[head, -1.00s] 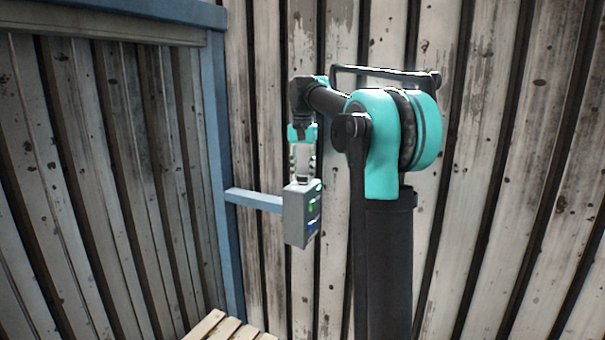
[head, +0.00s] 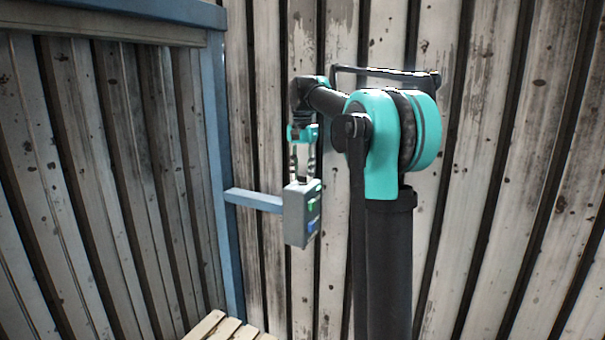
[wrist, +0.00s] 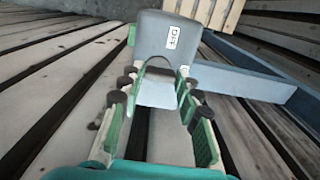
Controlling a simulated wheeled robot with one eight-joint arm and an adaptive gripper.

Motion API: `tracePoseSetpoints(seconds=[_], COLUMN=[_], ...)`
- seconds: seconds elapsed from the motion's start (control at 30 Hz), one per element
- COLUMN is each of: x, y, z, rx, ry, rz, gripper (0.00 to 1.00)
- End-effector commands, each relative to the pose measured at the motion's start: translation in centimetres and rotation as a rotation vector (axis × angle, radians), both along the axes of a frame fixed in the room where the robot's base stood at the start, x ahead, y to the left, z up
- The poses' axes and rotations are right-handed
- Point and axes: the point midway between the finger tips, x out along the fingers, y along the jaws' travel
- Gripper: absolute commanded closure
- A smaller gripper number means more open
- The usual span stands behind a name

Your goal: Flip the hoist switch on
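A grey switch box (head: 297,215) is held at the end of a blue-grey bar, with green and blue parts on its right face. In the wrist view the box (wrist: 175,42) lies just beyond the fingertips, with a small white printed label on it. My gripper (head: 302,177) points down directly above the box, its tips at or very near the top. In the wrist view my gripper (wrist: 157,78) has its fingers apart, with a pale surface showing between them. I cannot tell whether they touch the box. The switch's position cannot be made out.
The blue-grey bar (head: 254,200) joins the box to a blue post (head: 217,150) at the left. Weathered plank walls (head: 500,200) stand behind and at left. A pale slatted wooden thing (head: 222,328) is at the bottom. Free space shows below the box.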

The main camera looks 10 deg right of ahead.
Motion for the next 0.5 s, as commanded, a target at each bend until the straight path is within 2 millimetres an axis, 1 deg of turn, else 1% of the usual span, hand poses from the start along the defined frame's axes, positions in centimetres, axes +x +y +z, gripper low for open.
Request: tracePoseSetpoints(seconds=[0.03, 0.13, 0.17, 0.4, 0.5], x=[0.01, 0.0, 0.0, -0.01, 0.0], y=[0.0, 0.0, 0.0, 0.0, 0.0], z=[0.02, 0.01, 0.01, 0.01, 0.33], rx=[0.0, 0.0, 0.0, 0.0, 0.0], ry=[0.0, 0.0, 0.0, 0.0, 0.0], rz=[0.0, 0.0, 0.0, 0.001, 0.001], gripper=[0.6, 0.48, 0.47, 0.47, 0.47])
